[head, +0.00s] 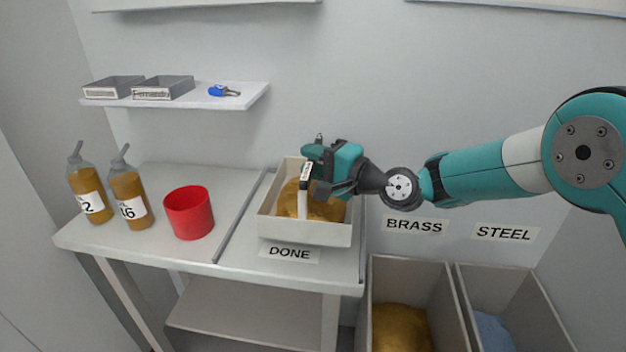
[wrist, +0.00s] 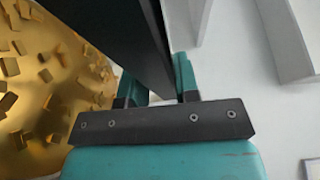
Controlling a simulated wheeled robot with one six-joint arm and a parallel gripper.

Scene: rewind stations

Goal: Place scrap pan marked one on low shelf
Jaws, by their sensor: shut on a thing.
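I cannot read the label or tell whether this is scrap pan one. In the wrist view, the held thing is a long dark piece (wrist: 125,35) between the fingers, beside the gold heap (wrist: 40,90).
A blue object (head: 223,91) lies on the wall shelf. Two amber bottles (head: 90,195) (head: 130,195) and a red cup (head: 189,213) stand on the table's left. Bins marked BRASS (head: 412,273) and STEEL (head: 510,285) are at lower right. The under-table shelf (head: 245,312) looks bare.

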